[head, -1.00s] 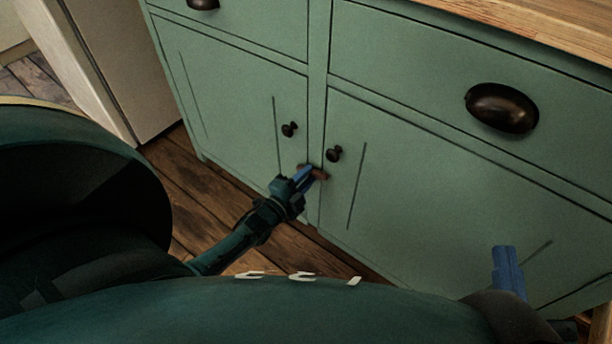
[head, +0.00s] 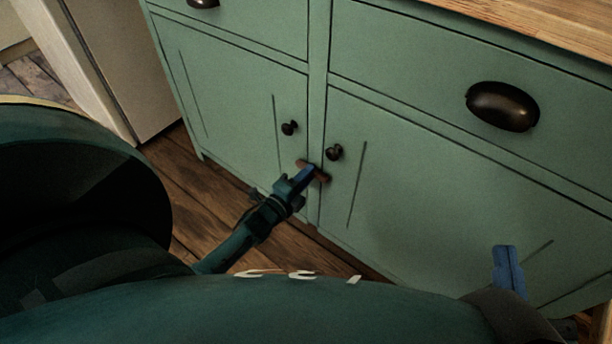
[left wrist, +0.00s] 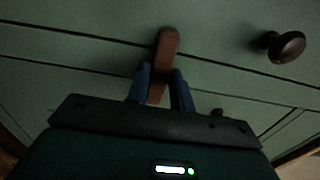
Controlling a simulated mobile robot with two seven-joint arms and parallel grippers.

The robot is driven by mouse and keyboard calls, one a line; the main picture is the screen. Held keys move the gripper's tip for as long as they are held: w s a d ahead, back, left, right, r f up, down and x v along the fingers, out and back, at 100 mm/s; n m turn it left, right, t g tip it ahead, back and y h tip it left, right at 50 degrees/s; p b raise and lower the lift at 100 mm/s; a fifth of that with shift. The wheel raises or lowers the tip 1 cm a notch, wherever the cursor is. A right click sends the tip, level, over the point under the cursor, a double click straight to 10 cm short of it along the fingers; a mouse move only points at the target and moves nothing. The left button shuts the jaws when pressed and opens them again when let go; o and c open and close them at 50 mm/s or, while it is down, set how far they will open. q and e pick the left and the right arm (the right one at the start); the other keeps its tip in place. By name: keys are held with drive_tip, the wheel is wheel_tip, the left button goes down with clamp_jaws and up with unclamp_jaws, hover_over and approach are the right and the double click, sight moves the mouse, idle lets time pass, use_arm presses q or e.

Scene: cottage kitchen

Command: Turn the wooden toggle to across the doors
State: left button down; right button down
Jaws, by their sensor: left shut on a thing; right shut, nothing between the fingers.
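The wooden toggle (head: 321,178) is a small reddish-brown bar at the meeting edges of the two green cabinet doors. In the head view it shows on both sides of my left fingertips, running from upper left to lower right across the gap, somewhat slanted. My left gripper (head: 308,172) is shut on it, and the fingers hide its middle. In the left wrist view the toggle (left wrist: 166,48) stands between the blue fingers of the left gripper (left wrist: 161,88), crossing the door seam. My right gripper (head: 508,268) is shut and empty at lower right, away from the toggle.
A dark round knob (head: 289,128) is on the left door and another (head: 333,152) on the right door, close above the toggle. A drawer with a dark cup pull (head: 502,106) is above. Wooden floor (head: 190,185) lies open at left.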

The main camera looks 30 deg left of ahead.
use_arm(q)
drive_tip(key=c, duration=1.2)
unclamp_jaws()
drive_tip(key=shift+s, duration=0.1)
use_arm(e)
drive_tip(key=shift+r, duration=0.1)
use_arm(q)
drive_tip(key=s+a+p, duration=0.1)
drive_tip(key=s+p, duration=0.2)
drive_tip(key=s, duration=1)
use_arm(e)
drive_tip(key=shift+s+d+n+h, duration=0.2)
drive_tip(key=shift+d+n+h, duration=0.1)
drive_tip(key=shift+n, duration=0.1)
